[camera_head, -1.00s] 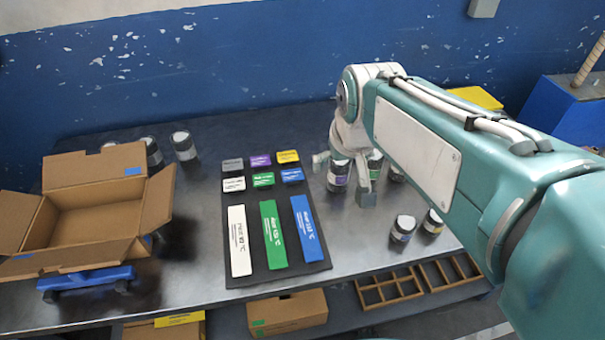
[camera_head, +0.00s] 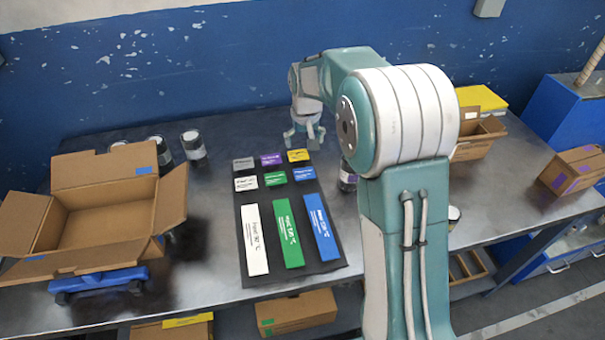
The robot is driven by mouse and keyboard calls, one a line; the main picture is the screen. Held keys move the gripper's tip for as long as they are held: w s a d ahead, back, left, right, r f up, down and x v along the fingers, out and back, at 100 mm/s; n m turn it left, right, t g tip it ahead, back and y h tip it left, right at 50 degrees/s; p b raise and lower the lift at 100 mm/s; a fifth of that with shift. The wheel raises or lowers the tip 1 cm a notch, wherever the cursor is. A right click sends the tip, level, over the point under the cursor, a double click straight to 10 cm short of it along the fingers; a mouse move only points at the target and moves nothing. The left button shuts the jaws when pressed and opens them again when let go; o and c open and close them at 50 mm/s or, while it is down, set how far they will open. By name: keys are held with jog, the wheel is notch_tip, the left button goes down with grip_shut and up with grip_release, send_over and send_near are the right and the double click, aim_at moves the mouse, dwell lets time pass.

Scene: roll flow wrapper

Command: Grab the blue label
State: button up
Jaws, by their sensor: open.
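On a black mat (camera_head: 297,277) lie two blue pieces with white print. One is a long blue strip (camera_head: 321,227) at the front right of the mat. The other is a small blue block (camera_head: 304,173) at the right of the second row. My gripper (camera_head: 303,139) is open with its fingers pointing down. It appears just behind the small yellow block (camera_head: 297,156), beyond both blue pieces in the picture. I see nothing between its fingers. Its height above the table is hard to tell.
White (camera_head: 256,240) and green (camera_head: 288,233) strips lie left of the blue strip. Other small coloured blocks sit behind. An open cardboard box (camera_head: 105,215) stands at left, jars (camera_head: 194,148) behind it. A jar (camera_head: 348,178) is partly hidden by my arm.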

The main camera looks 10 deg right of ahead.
jog(key=f, duration=0.1)
send_over(304, 173)
jog(key=f, duration=0.5)
jog(key=shift+s+d+f, duration=0.2)
jog(key=shift+d+f, duration=0.05)
jog(key=shift+d, duration=0.15)
jog(key=shift+a+f, duration=0.3)
jog(key=shift+f, duration=0.3)
jog(key=shift+w+f, duration=0.1)
jog(key=shift+f, duration=2.25)
jog(key=shift+a+f, duration=0.1)
jog(key=shift+f, duration=0.15)
jog(key=c, duration=0.4)
